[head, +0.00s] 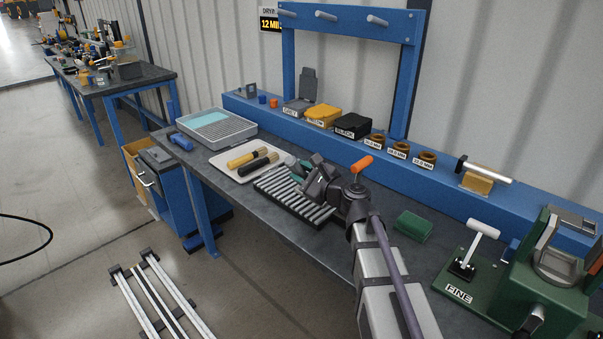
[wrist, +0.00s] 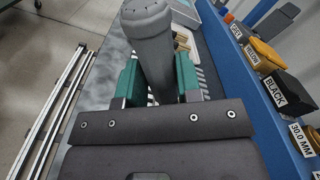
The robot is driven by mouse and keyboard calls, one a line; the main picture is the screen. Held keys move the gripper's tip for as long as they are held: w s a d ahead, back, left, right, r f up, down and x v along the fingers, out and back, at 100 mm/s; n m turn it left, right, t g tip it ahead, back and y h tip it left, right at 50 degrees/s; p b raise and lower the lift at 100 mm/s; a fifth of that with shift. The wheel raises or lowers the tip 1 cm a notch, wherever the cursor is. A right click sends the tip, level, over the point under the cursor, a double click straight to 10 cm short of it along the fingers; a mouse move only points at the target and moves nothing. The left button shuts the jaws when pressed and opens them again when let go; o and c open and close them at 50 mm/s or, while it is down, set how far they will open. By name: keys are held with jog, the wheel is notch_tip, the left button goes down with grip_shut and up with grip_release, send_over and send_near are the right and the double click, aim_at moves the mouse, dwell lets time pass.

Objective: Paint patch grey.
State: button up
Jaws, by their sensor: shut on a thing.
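My gripper (head: 299,168) is shut on a grey round-ended tool (wrist: 150,45), which stands between the two teal fingers in the wrist view. The tool's lower end is hidden by my gripper. In the head view it shows only as a small grey end above the black rack, right of the pale tray (head: 222,173). A yellow tool (head: 247,157) and a black tool (head: 258,165) lie on that tray. The box labelled grey (head: 296,106) has its lid up. I cannot make out which surface is the patch.
A grey bin with a light teal area (head: 210,128) stands at the bench's left end. A black rack of pale rods (head: 290,195) lies under my arm. The yellow (head: 323,115) and black (head: 352,124) boxes stand on the blue ledge. A green block (head: 413,226) lies right of my arm.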

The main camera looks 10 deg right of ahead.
jog(key=shift+v, duration=0.75)
jog(key=shift+f, duration=0.15)
jog(key=shift+w, duration=0.1)
jog(key=shift+w+a, duration=0.45)
jog(key=shift+a, duration=0.05)
jog(key=shift+w, duration=0.3)
